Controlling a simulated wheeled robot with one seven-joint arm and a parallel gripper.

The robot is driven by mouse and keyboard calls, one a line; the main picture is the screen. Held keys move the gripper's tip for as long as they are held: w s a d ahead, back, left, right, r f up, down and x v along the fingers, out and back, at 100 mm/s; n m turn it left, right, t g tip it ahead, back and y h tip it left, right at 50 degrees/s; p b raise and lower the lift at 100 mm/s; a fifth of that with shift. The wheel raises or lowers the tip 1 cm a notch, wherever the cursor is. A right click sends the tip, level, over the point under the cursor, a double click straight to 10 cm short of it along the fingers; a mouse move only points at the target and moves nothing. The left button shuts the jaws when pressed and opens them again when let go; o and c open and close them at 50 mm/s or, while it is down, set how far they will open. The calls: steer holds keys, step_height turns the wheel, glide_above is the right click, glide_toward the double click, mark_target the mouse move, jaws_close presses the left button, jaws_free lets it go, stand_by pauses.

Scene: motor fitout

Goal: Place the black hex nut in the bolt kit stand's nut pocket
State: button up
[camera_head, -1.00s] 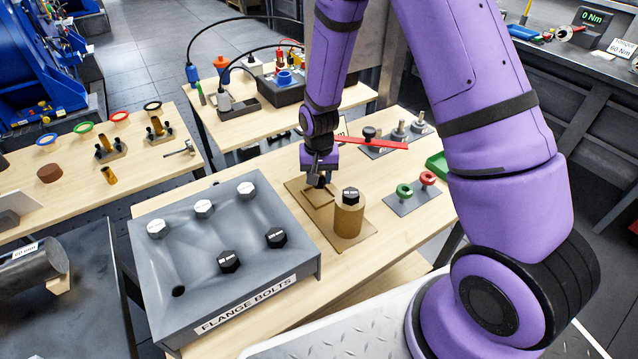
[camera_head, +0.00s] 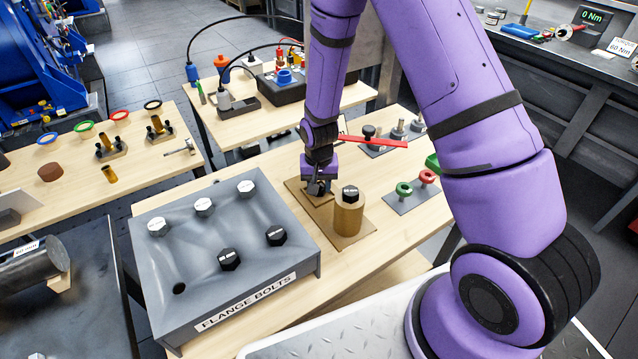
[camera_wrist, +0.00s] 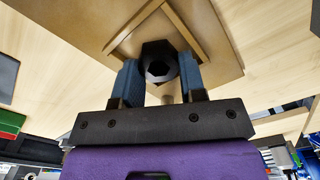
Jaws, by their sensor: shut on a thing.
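The black hex nut (camera_wrist: 158,62) is between the two fingers of my gripper (camera_wrist: 160,84) in the wrist view, and the fingers are shut on it. In the head view my gripper (camera_head: 318,190) points down over the back part of the bolt kit stand (camera_head: 355,238). The stand's square, wood-rimmed nut pocket (camera_wrist: 195,32) shows just beyond the nut in the wrist view. I cannot tell whether the nut touches the pocket floor. A round brown post (camera_head: 348,217) with a black hex bolt (camera_head: 350,193) upright in it stands on the same board.
The grey flange bolts box (camera_head: 240,275) stands left of the stand, with several hex bolts in its top. A plate with a green ring piece (camera_head: 404,189) and a red ring piece (camera_head: 427,177) lies to the right. A red-handled tool (camera_head: 375,142) is behind.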

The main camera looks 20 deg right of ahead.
steer(key=o, duration=0.9)
steer(key=shift+s+f, duration=0.2)
steer(key=shift+f, duration=0.05)
steer(key=shift+o, duration=0.2)
steer(key=shift+w+r, duration=0.15)
steer(key=shift+r, duration=0.15)
steer(key=shift+o, duration=0.4)
step_height(320, 180, up, 13)
steer(key=shift+r, duration=0.2)
steer(key=s+d+r+n+t, duration=0.15)
steer(key=s+r, duration=0.35)
steer(key=r, duration=0.5)
steer(key=s+d+r+n+t, duration=0.1)
steer(key=s+d+r, duration=0.3)
steer(key=r, duration=0.6)
steer(key=s+r+t, duration=0.1)
steer(key=s+r, duration=0.3)
steer(key=s, duration=0.4)
steer(key=s+d+r+n+t, duration=0.1)
steer(key=s+r, duration=0.4)
steer(key=s, duration=0.4)
steer(key=shift+s+d+t, duration=0.15)
steer(key=shift+s+t, duration=0.05)
steer(key=shift+t, duration=0.15)
